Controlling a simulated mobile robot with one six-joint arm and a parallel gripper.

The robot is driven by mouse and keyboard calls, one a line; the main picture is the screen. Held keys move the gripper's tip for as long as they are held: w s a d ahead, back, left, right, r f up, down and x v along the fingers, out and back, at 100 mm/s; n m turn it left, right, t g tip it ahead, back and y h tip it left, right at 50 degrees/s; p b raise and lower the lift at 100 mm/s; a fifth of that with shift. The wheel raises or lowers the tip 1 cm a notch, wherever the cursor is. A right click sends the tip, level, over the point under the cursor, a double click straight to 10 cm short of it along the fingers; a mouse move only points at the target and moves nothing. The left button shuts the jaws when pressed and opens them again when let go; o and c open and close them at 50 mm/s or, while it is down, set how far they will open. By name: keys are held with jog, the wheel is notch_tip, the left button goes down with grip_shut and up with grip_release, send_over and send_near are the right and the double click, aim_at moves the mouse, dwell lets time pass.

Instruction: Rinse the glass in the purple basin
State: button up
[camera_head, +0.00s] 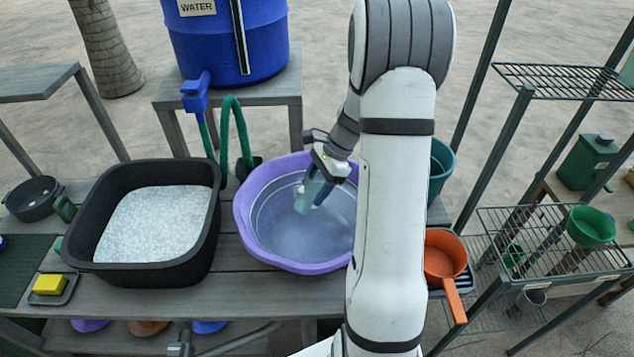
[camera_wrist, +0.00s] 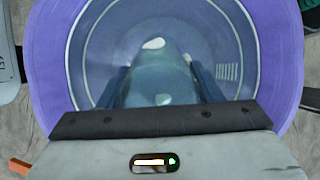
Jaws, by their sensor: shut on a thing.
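The purple basin (camera_head: 250,232) stands on the grey table, with water (camera_head: 305,235) in it. My gripper (camera_head: 318,185) reaches down into the basin from the right and is shut on the glass (camera_head: 308,196). The glass is bluish and see-through, tilted, inside the basin's rim; I cannot tell how far it is in the water. In the wrist view the glass (camera_wrist: 158,75) sits between my two fingers (camera_wrist: 160,85), with the basin's purple rim (camera_wrist: 50,65) around it. My arm hides the basin's right edge in the head view.
A black tub (camera_head: 205,245) of white foam stands left of the basin. A yellow sponge (camera_head: 50,284) lies at the front left. A blue water barrel (camera_head: 228,45) with a green hose (camera_head: 243,130) is behind. An orange dipper (camera_head: 446,258) and a wire rack (camera_head: 550,240) are to the right.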

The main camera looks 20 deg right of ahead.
notch_tip(320, 180, down, 11)
jog(key=b, duration=0.8)
jog(key=shift+s+f, duration=0.1)
jog(key=shift+f, duration=0.05)
jog(key=shift+f+b, duration=0.45)
jog(key=shift+f, duration=0.05)
jog(key=shift+r+p, duration=0.2)
jog(key=shift+p, duration=0.1)
